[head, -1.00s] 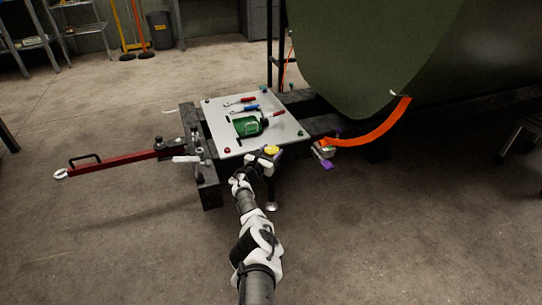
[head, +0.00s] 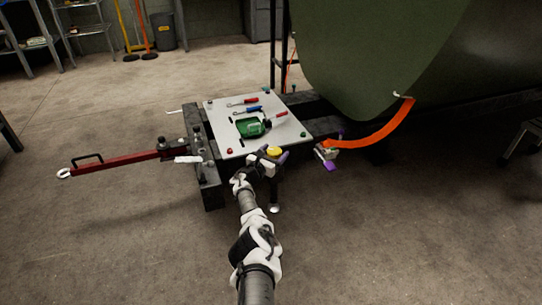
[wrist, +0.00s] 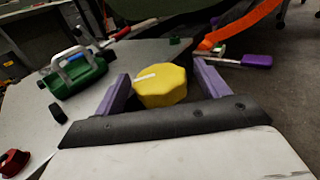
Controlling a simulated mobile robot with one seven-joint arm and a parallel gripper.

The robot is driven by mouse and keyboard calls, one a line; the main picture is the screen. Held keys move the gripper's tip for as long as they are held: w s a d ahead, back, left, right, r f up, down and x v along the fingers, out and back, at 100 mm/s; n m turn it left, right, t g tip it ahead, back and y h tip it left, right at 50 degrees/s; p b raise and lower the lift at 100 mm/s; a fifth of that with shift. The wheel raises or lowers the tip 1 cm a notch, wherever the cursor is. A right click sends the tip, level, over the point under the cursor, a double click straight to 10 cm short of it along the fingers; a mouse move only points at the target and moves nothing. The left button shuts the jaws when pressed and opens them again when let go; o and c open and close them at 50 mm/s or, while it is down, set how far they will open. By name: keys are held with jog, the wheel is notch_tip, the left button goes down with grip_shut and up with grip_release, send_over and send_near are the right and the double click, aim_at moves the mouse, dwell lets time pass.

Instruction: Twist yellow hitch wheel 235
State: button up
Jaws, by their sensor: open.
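The yellow hitch wheel (head: 274,151) sits at the front edge of the white plate in the head view. In the wrist view the yellow wheel (wrist: 163,86) is a faceted knob with a pale mark on its top. My gripper (wrist: 160,88) is open, with one purple finger on each side of the wheel. The left finger is close to the wheel and a gap shows on the right; I cannot tell whether either touches it. In the head view my gripper (head: 271,158) reaches the wheel from the front, and my arm hides part of the stand below.
A green tool (head: 251,126) and several hand tools lie on the white plate (head: 228,139). A red tow bar (head: 120,162) extends left. An orange strap (head: 375,134) and a purple-handled part (head: 328,163) are to the right, beneath the green fuselage (head: 370,50). The front floor is clear.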

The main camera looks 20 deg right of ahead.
jog(key=shift+s+a+r+p, duration=0.15)
jog(key=shift+s+a+p, duration=0.15)
jog(key=shift+p, duration=0.4)
jog(key=p+v, duration=0.9)
jog(key=v, duration=0.4)
